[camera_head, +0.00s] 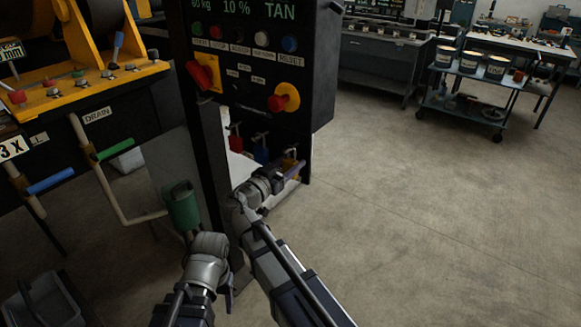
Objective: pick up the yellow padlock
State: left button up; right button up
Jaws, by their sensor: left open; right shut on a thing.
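The yellow padlock (289,159) hangs at the right end of a row of padlocks below the black control box. It is small and partly hidden behind my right gripper (289,172). My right gripper is at the padlock's lower part and is shut on it. A blue padlock (261,154) and a red padlock (235,141) hang to its left. My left gripper (191,236) is open, low and to the left, just below a green cylindrical thing (183,206). Its fingers are mostly hidden by its own wrist.
The black control box (318,70) with a red handle (203,73) and a red-and-yellow knob (284,98) stands above. Yellow machinery (90,85) and pipes with coloured handles crowd the left. A cart (460,95) with cans stands back right. The floor (430,220) on the right is clear.

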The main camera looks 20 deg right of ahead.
grip_shut()
pick_arm(q)
jog(key=shift+a+r+p, duration=0.1)
jog(key=shift+r+p, duration=0.2)
pick_arm(e)
jog(key=shift+r, duration=0.3)
